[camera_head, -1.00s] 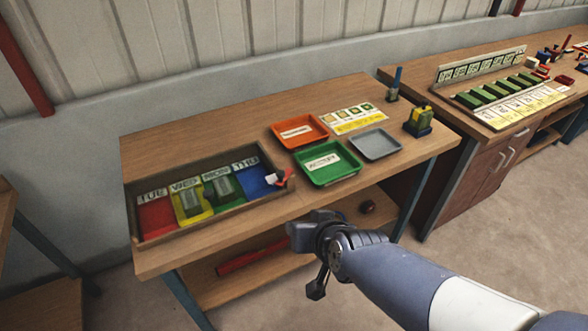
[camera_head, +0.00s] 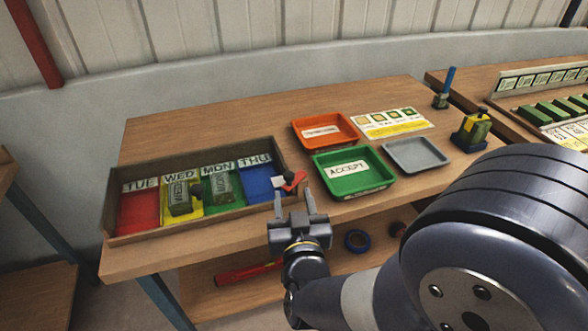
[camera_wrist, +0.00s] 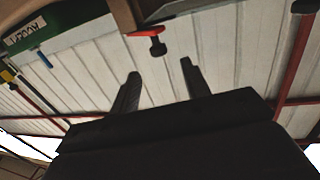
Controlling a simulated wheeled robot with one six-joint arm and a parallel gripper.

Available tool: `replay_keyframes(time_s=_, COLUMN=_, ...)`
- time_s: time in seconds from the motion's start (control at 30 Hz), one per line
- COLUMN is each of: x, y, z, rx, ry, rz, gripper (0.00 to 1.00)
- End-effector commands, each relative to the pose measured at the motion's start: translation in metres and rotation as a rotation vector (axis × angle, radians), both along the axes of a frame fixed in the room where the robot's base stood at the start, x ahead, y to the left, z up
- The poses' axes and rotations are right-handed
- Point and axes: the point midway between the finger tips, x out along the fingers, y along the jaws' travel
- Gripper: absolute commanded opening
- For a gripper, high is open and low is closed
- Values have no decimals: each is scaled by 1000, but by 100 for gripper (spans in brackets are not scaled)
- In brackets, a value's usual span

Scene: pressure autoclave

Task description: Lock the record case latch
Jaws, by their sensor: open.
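The record case (camera_head: 190,230) is an open wooden tray on the table with red, yellow, green and blue compartments labelled TUE, WED, MON and THU. A latch with a red lever (camera_head: 294,180) sits at the right end of the case, beside the blue compartment. In the wrist view the red lever (camera_wrist: 148,31) and a dark knob below it are ahead of the fingers, toward the top. My gripper (camera_head: 294,204) is open and empty, just in front of the table's front edge and near the latch. The fingers look apart from the lever.
A green ACCEPT tray (camera_head: 374,180), an orange tray (camera_head: 350,126) and a grey tray (camera_head: 416,155) stand right of the case. Grey-green blocks lie in the yellow and green compartments. A lower shelf holds a red bar (camera_head: 247,273) and a blue ring (camera_head: 357,240).

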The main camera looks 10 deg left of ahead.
Motion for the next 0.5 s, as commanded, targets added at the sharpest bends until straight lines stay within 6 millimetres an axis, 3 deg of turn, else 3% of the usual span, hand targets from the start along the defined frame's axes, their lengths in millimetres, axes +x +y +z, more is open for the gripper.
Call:
replay_keyframes(time_s=0.3, x=56, y=19, z=2, rx=0, ry=2, rz=-5, gripper=45)
replay_keyframes(time_s=0.5, x=82, y=29, z=1, rx=1, ry=3, rz=-2, gripper=45)
